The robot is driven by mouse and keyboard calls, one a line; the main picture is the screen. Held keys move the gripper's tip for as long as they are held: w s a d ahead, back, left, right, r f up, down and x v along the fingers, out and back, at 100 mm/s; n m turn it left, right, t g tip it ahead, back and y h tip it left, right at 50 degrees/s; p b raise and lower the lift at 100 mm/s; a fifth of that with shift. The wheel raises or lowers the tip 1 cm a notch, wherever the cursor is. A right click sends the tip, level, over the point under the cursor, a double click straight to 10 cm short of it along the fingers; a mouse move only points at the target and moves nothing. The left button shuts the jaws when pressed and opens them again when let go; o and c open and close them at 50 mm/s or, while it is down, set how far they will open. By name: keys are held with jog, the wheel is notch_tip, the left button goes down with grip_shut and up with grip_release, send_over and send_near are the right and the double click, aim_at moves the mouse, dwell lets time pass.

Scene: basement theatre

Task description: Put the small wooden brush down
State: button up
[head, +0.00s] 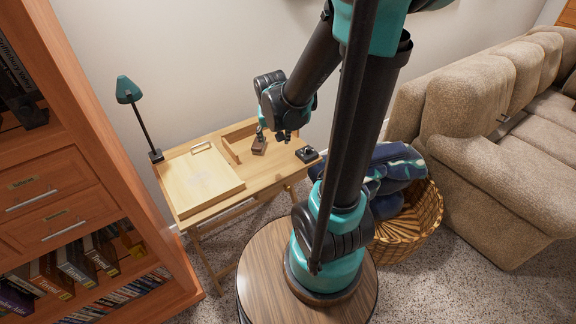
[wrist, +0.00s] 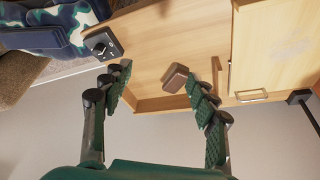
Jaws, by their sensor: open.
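The small wooden brush (head: 259,147) shows as a small brown block on the wooden desk (head: 215,211), beside a low wooden ledge. It also shows in the wrist view (wrist: 174,78), between my spread fingers and closer to the right one. My gripper (head: 273,136) is over the desk at the brush, pointing down. In the wrist view my gripper (wrist: 160,80) is open, its fingers apart with a gap to the left of the brush. Whether the right finger touches the brush I cannot tell. Its bristles are not visible.
A pale wooden board (head: 200,183) with a handle lies on the desk's left. A small black device (head: 307,154) sits at its right corner. A teal lamp (head: 128,90) stands at the left end. A wicker basket (head: 415,222) with blue cloth is to the right.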

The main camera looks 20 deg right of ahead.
jog(key=s+d+f+n+y, duration=0.1)
jog(key=s+n, duration=0.1)
jog(key=s, duration=1.1)
jog(key=shift+d+f+n, duration=0.15)
jog(key=shift+f+n, duration=0.15)
